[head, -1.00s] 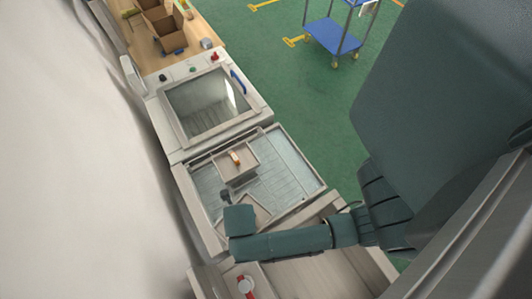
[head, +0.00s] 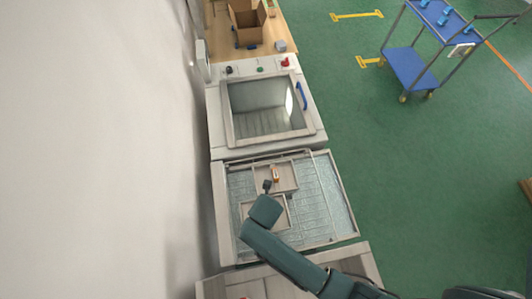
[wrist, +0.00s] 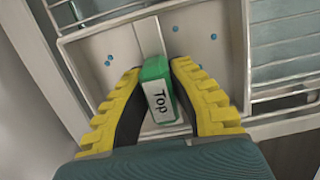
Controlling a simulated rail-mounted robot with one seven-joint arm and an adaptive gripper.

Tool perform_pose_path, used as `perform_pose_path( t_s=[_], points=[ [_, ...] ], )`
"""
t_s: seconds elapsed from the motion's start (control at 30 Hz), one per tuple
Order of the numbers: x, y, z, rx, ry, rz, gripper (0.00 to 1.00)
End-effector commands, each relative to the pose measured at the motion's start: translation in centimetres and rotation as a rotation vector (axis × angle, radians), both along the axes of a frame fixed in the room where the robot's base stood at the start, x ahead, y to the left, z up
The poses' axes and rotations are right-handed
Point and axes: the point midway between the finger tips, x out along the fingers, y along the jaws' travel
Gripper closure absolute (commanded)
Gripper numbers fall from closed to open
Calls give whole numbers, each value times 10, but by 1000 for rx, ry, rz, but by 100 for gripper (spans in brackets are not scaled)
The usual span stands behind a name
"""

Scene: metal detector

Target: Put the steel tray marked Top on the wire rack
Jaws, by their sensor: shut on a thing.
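The steel tray marked Top (wrist: 205,35) is a shallow tray with blue dots on its floor and a green handle block (wrist: 158,92) labelled "Top". My gripper (wrist: 160,85) is shut on the green block, its yellow fingers on either side. In the head view the tray (head: 287,222) shows partly under my wrist, which hides my fingers and the handle. The wire rack (head: 325,190) lies around and under it; its bars also show in the wrist view (wrist: 283,52). I cannot tell whether the tray touches the rack.
A second steel tray (head: 288,170) with an orange handle (head: 276,174) sits just beyond, on the rack. Behind stands a machine with a glass window (head: 265,108) and a blue handle (head: 302,96). The rack's right side is bare. A blue cart (head: 412,68) stands apart on the green floor.

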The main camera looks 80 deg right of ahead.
Motion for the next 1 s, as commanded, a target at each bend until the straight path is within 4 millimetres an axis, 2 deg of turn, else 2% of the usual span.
perform_pose_path(
  t_s=[0.2, 0.57, 0.6, 0.67, 1.0],
  points=[
    [0, 0, -34, 0, 0, -1, 100],
    [0, 0, -39, -1, -2, -1, 100],
    [0, 0, -39, 0, 0, -1, 75],
    [0, 0, -39, 0, 0, -1, 63],
    [-1, 0, -35, 0, 0, -1, 62]
  ],
)
